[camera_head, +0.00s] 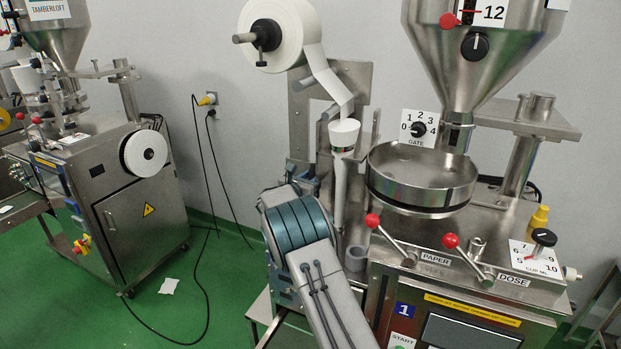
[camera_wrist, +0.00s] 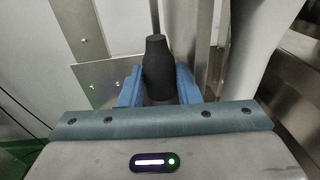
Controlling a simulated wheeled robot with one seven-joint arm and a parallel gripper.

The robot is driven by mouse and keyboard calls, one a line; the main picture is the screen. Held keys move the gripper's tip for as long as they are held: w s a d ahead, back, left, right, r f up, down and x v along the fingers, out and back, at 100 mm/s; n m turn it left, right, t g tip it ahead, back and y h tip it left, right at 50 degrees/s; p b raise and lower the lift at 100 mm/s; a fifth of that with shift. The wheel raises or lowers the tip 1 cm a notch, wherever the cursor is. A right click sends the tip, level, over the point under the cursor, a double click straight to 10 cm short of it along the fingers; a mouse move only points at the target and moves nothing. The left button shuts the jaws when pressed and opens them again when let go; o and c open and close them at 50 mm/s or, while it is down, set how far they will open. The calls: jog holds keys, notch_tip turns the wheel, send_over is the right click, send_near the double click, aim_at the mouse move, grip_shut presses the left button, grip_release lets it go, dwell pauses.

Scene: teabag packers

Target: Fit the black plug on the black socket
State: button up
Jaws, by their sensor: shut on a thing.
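A black plug (camera_wrist: 158,62) stands between the blue fingers of my gripper (camera_wrist: 160,88) in the wrist view. It has a wide lower body and a narrower top end pointing away from the gripper. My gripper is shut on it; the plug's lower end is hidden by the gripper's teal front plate. In the head view my arm covers the fingers and the held plug. I cannot pick out the black socket for certain in either view.
The near packing machine (camera_head: 420,255) stands close on the right, with a round steel pan (camera_head: 422,172) and red-knobbed levers. Another machine (camera_head: 140,215) stands at left. Open floor lies between them.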

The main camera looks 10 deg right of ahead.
jog(key=shift+f+b, duration=1)
jog(key=shift+f, duration=0.55)
jog(key=shift+b, duration=0.65)
jog(key=shift+c, duration=0.2)
dwell(0.3)
jog(key=shift+a+f+b, duration=0.1)
jog(key=shift+f+b, duration=2.15)
jog(key=shift+f, duration=0.55)
jog(key=o, duration=1.1)
jog(key=b+v, duration=0.2)
jog(key=v, duration=1.1)
jog(key=shift+s+a+r+b, duration=0.1)
jog(key=shift+s+a+b, duration=0.1)
jog(key=shift+s+b, duration=0.1)
